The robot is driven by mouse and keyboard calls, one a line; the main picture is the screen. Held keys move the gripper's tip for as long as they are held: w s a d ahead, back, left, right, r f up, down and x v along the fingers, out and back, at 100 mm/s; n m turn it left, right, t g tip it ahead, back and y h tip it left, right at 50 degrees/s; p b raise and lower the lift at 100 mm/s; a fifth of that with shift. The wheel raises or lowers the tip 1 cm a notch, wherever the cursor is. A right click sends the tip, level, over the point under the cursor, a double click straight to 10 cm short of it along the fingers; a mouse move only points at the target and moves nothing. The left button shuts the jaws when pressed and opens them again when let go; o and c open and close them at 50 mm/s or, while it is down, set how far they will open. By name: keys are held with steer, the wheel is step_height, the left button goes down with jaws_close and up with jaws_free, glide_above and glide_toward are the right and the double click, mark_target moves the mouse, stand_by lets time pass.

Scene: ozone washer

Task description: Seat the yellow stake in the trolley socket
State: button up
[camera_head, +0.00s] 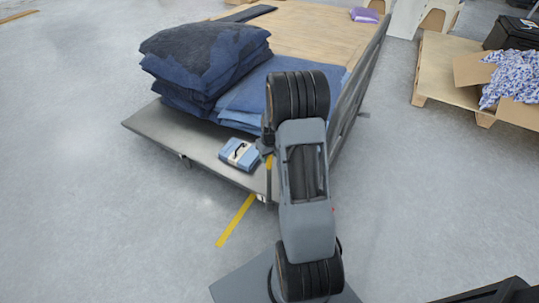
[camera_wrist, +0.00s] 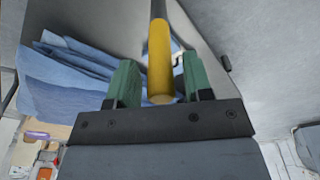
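The yellow stake (camera_wrist: 160,65) stands between the green fingers of my gripper (camera_wrist: 160,75) in the wrist view. Its blunt end faces the camera, and a darker rod runs on from its far end. Narrow gaps seem to show beside it, so I cannot tell whether the fingers touch it. In the head view, a bit of yellow (camera_head: 268,161) shows by my gripper, left of my arm, with a dark upright rod below it near the front corner of the trolley (camera_head: 205,150). The socket is not clearly visible, and I cannot tell whether the stake is in it.
Folded blue blankets (camera_head: 200,60) and a small blue-and-white packet (camera_head: 239,154) lie on the trolley. A dark rail (camera_head: 355,90) runs along its right side. A pallet with an open carton (camera_head: 476,68) stands at the right. A yellow strip (camera_head: 236,220) lies on otherwise clear floor.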

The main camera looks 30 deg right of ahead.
steer(key=shift+o, duration=0.7)
step_height(320, 180, up, 14)
steer(key=s+p, duration=0.1)
steer(key=p, duration=0.2)
steer(key=shift+s+f, duration=0.15)
steer(key=shift+s, duration=0.25)
steer(key=s+a+r+p, duration=0.5)
steer(key=a+r+p, duration=0.1)
steer(key=r, duration=0.4)
steer(key=s+a+r+t+p, duration=0.1)
steer(key=s+a+r+p, duration=0.4)
steer(key=r, duration=0.5)
steer(key=s+a+r+t+p, duration=0.1)
steer(key=s+a+r+p, duration=0.4)
steer(key=a+r+p, duration=0.2)
step_height(320, 180, up, 3)
steer(key=shift+s+a+f+n+p, duration=0.1)
steer(key=shift+s+a+n+p, duration=0.15)
steer(key=shift+p, duration=0.45)
